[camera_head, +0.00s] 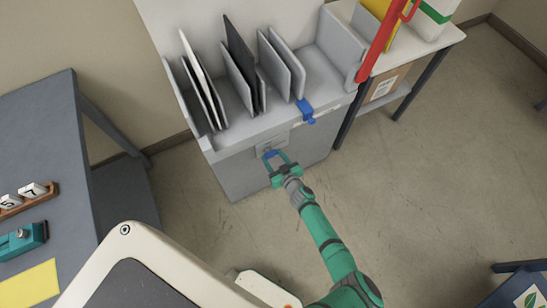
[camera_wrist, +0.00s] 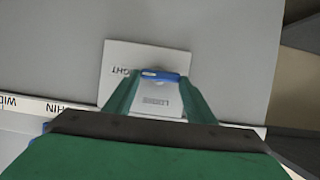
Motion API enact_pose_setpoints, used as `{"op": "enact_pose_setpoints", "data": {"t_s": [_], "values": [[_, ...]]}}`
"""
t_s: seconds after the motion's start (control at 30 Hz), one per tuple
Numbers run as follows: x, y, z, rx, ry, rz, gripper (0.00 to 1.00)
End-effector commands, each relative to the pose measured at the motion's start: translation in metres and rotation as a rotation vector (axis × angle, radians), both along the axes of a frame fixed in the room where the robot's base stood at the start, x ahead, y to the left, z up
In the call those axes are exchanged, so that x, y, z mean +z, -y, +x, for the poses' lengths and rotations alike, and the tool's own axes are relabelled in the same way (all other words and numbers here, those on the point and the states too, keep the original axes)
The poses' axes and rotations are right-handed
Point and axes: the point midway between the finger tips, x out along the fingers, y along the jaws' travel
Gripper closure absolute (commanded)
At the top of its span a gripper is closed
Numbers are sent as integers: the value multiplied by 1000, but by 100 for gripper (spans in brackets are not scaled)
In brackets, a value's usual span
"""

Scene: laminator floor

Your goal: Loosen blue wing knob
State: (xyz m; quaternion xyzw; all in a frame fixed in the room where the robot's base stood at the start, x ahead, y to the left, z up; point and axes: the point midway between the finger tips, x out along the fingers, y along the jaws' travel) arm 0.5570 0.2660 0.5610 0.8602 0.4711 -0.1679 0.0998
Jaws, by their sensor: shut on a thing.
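The blue wing knob (camera_wrist: 160,74) sits on a pale label plate (camera_wrist: 118,62) on the front face of the grey machine. In the wrist view my gripper (camera_wrist: 159,80) has one finger at each end of the knob and is shut on it. The knob lies roughly level across the picture. In the head view my green gripper (camera_head: 271,157) reaches the machine's front, and only a small part of the knob (camera_head: 270,154) shows between the fingers. The fingers cover the knob's ends.
A second blue part (camera_head: 306,112) is on the machine's upper front edge. Several upright panels (camera_head: 240,70) stand in the machine's top. A red bar (camera_head: 385,40) rises at the right by a side table (camera_head: 446,38). A dark desk (camera_head: 45,130) is at left.

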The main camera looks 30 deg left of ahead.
Motion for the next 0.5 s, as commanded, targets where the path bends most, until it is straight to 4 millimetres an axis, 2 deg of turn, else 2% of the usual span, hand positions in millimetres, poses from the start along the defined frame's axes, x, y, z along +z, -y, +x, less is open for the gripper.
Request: {"op": "enact_pose_setpoints", "data": {"t_s": [0.27,0.5], "values": [[0,-1,-1,-5,99,-60,72],[0,-2,-3,-8,263,-164,72]]}}
